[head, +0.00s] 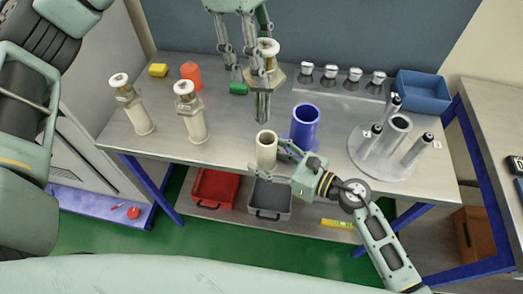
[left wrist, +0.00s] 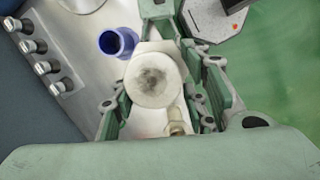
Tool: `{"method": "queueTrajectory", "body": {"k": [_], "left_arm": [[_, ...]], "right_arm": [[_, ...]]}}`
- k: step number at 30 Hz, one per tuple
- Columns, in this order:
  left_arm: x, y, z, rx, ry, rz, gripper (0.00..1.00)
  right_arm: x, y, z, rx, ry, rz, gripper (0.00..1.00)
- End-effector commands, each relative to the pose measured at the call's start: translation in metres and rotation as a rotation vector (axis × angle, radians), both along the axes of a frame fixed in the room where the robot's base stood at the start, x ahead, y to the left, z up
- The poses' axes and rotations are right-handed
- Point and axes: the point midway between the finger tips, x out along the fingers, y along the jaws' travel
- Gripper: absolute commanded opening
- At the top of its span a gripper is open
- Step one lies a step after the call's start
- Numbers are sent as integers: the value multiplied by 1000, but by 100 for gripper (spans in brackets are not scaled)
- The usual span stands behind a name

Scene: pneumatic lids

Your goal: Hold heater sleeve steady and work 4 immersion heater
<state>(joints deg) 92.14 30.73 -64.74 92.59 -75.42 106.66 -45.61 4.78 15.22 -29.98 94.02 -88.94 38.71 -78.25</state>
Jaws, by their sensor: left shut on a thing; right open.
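My left gripper (head: 245,68) is shut on an immersion heater (head: 266,75) with a pale cap, a brass-coloured hex collar and a grey rod pointing down. The rod hangs above and just behind a cream, open-topped heater sleeve (head: 266,150), clear of it. In the left wrist view the heater's round pale cap (left wrist: 153,80) hides what lies below. My right gripper (head: 272,161) is open beside the sleeve near the table's front edge, its fingers low around it; contact cannot be told. Two similar heaters (head: 126,98) (head: 188,106) stand upright in cream sleeves at the left.
A blue cylinder (head: 305,127) stands close right of the cream sleeve. A round grey stand (head: 372,165) with black-capped cylinders is further right. Several steel cups (head: 330,72) and a blue bin (head: 424,92) are at the back. Yellow, orange and green items lie at the back left.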

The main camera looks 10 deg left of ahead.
Motion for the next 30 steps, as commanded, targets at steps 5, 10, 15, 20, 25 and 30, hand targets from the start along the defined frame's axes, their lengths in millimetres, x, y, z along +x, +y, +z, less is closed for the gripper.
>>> {"method": "queueTrajectory", "body": {"k": [5, 10, 15, 20, 25, 30], "left_arm": [[0, 0, 1, -2, -1, 0, 14], [0, 0, 1, -2, -1, 0, 14], [0, 0, 1, -2, -1, 0, 14], [0, 0, 1, -2, -1, 0, 14], [0, 0, 1, -2, -1, 0, 14], [0, 0, 1, -2, -2, 0, 14]], "right_arm": [[-10, -25, -2, -11, 5, -2, 59], [-25, -58, 6, -10, 3, 1, 59], [-36, -86, 12, -6, 1, 0, 59], [-43, -101, 16, -2, 1, 1, 59], [-45, -106, 18, -1, 0, 2, 59], [-45, -106, 18, -1, 0, 2, 59]]}}
